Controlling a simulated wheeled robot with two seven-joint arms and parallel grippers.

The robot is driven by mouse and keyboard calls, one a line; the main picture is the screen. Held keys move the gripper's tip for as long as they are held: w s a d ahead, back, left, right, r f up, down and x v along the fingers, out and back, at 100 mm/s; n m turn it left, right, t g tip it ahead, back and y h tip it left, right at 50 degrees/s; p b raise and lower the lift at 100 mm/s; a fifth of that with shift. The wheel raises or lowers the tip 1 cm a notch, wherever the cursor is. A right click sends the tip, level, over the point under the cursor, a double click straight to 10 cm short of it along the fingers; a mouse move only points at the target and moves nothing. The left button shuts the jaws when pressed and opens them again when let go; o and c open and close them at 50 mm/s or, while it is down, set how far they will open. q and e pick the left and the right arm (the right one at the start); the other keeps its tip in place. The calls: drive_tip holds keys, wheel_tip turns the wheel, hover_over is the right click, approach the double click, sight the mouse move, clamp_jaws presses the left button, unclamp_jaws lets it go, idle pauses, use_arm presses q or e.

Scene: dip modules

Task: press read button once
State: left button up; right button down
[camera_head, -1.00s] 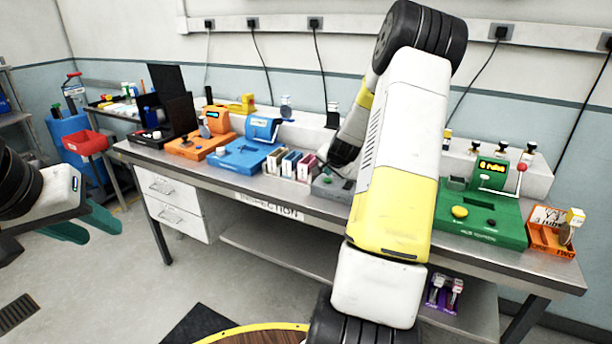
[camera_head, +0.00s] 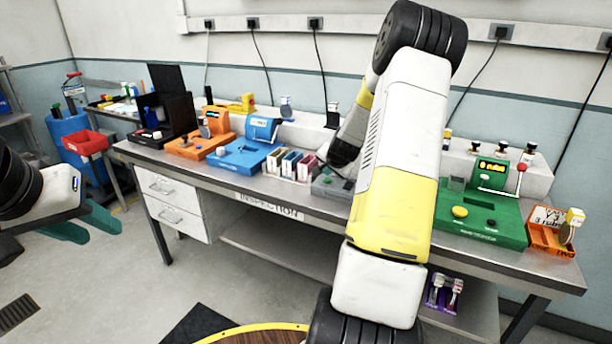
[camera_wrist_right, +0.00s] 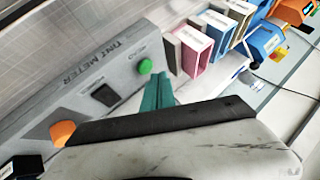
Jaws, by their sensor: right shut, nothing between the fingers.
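The grey tint meter (camera_wrist_right: 80,62) fills the left of the right wrist view and has a round green button (camera_wrist_right: 145,66) beside the lettering that appears to say READ. It also carries a dark slot (camera_wrist_right: 105,95) and an orange knob (camera_wrist_right: 62,132). My right gripper (camera_wrist_right: 158,88) is shut and empty, its teal fingertips close beside the green button; I cannot tell whether they touch it. In the head view the meter (camera_head: 324,188) is partly hidden by my right arm. My left gripper (camera_head: 98,228) is open and empty, away from the bench.
Coloured sample boxes (camera_wrist_right: 193,48) stand close beside the meter's button end. A blue device (camera_head: 240,156) and an orange device (camera_head: 195,146) lie further left on the bench. A green device (camera_head: 480,218) and an orange holder (camera_head: 550,232) are to the right.

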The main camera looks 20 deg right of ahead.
sight(328, 181)
drive_tip(key=shift+f, duration=0.4)
drive_tip(key=shift+f, duration=0.4)
idle(0.9)
drive_tip(key=shift+r, duration=0.8)
drive_tip(key=shift+r, duration=2.5)
